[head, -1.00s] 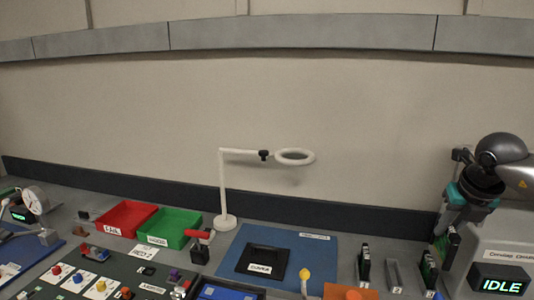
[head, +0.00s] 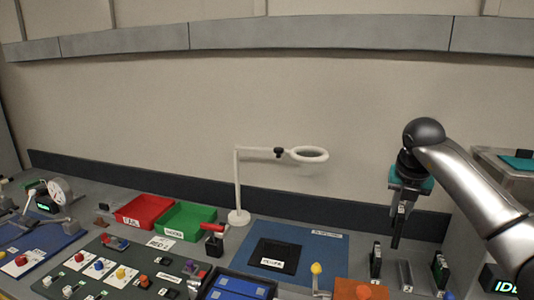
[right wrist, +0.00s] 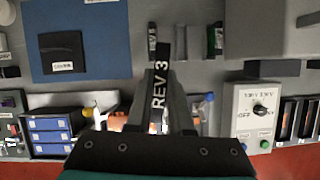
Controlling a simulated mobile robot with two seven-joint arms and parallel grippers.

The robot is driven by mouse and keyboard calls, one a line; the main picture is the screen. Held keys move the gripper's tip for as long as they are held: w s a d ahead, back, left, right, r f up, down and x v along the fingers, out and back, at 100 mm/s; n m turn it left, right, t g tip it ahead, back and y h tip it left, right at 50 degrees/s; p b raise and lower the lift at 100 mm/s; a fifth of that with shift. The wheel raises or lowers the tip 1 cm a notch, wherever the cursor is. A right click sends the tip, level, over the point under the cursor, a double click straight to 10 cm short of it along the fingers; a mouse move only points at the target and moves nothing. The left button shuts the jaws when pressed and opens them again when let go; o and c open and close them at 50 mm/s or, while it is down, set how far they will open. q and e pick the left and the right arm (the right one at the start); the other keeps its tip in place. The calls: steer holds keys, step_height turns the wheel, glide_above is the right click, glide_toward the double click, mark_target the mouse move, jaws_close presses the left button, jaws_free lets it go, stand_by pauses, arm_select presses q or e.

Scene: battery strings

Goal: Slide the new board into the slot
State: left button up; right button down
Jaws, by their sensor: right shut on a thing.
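My right gripper (head: 408,192) is shut on a dark upright board (head: 397,230). The right wrist view shows this board (right wrist: 160,90) edge-on, with a white "REV 3" label. The gripper holds it in the air over the back right of the bench. Below it stands a row of holders. The left one (head: 376,262) and the right one (head: 440,271) hold dark boards with green parts. The middle grey slot (head: 406,276) looks empty; it also shows in the right wrist view (right wrist: 187,40), beyond the held board. My left gripper is not in view.
A blue mat (head: 325,246) with a black pad (head: 278,256) lies left of the holders. A white magnifier stand (head: 238,190) and red and green trays (head: 185,220) are farther left. A yellow-topped post (head: 316,270) and an orange item (head: 360,289) stand in front.

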steer(key=a+f, duration=0.3)
steer(key=a, duration=0.1)
steer(key=s+a+r+n+g+y, duration=0.35)
steer(key=r+n, duration=0.35)
steer(key=n, duration=0.8)
steer(key=s+a+r+n+g+y, duration=0.2)
steer(key=s+a+r+n+g, duration=0.25)
steer(key=n, duration=1.15)
steer(key=s+a+r+n+h, duration=0.2)
steer(key=s+a+n, duration=0.15)
steer(key=a, duration=0.35)
steer(key=s+a+f+n+h, duration=0.1)
steer(key=s+a+f+n, duration=0.1)
steer(key=s+f+n, duration=0.35)
steer(key=s+d+f+b, duration=0.2)
steer(key=f+b, duration=0.1)
steer(key=f, duration=0.3)
steer(key=s+d+f+n+b, duration=0.1)
steer(key=s+d+f+b, duration=0.1)
steer(key=f, duration=0.4)
steer(key=shift+d+g+h+b, duration=0.35)
steer(key=shift+d+b, duration=0.3)
steer(key=shift+d, duration=0.15)
